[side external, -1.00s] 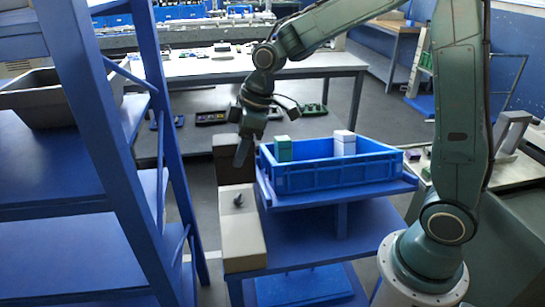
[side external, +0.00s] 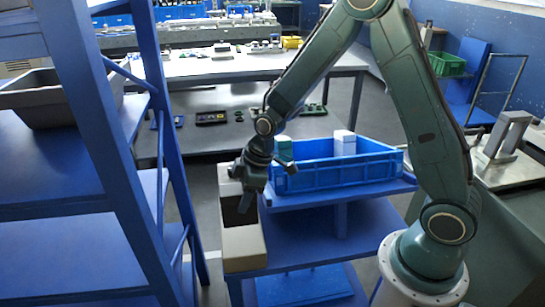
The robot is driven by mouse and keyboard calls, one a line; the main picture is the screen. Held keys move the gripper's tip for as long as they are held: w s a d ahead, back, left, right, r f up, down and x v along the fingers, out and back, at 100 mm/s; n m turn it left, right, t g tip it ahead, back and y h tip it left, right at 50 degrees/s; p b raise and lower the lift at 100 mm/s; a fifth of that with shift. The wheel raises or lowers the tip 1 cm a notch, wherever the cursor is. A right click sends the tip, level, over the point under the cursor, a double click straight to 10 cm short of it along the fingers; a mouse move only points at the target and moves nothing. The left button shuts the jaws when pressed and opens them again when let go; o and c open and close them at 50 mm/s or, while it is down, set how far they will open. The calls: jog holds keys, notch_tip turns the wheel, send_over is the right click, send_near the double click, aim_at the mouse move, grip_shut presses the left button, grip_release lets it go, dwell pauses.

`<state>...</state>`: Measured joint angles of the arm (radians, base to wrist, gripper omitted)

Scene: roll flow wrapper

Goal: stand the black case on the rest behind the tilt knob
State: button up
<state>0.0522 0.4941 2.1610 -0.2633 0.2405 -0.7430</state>
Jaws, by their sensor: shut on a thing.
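The black case (side external: 231,214) shows as a dark, flat-sided shape over the middle of the beige machine housing (side external: 244,251). My gripper (side external: 245,203) is shut on the case, with its fingers pointing down in front of it. Fingers and wrist hide part of the case. The tilt knob is hidden from view here, behind the case or the gripper. I cannot make out the rest, nor whether the case touches the housing.
A blue crate (side external: 335,178) stands close to the right of my gripper on a blue stand (side external: 310,237). A blue shelf frame (side external: 135,205) stands at the left.

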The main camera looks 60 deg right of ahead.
jog(key=shift+f, duration=3)
jog(key=shift+f, duration=0.1)
jog(key=o, duration=1.1)
jog(key=v, duration=1.2)
